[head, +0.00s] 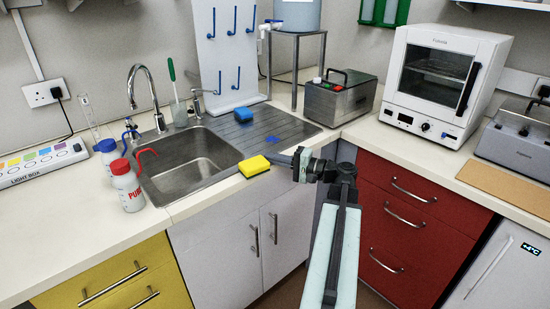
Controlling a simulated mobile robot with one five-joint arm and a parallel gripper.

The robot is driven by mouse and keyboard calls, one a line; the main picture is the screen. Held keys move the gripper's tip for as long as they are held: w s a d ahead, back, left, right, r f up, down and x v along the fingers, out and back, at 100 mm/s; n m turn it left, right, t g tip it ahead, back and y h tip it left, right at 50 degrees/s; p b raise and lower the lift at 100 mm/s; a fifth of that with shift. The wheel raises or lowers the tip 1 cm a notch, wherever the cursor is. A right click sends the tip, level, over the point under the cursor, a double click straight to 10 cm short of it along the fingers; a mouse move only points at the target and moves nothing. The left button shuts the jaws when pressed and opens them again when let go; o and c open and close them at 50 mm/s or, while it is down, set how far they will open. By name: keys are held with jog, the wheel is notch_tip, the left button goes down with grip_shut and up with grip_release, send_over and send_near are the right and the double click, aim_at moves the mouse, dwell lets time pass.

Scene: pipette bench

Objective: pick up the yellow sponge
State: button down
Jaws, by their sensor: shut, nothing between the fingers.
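The yellow sponge (254,166) lies at the front edge of the sink, in the middle of the head view. My gripper (273,157) reaches in from the right. Its dark fingers are shut and empty, with their tips close to the sponge's right side. I cannot tell whether the tips touch the sponge.
Two wash bottles (127,185) (108,150) stand left of the sink. A metal bath (339,97) stands behind my gripper, and a white oven (443,85) stands right. The front-left worktop is clear.

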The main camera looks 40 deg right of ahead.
jog(key=d, duration=0.4)
jog(key=shift+d, duration=0.25)
jog(key=v, duration=0.9)
jog(key=shift+s+a, duration=0.15)
jog(key=shift+s, duration=0.15)
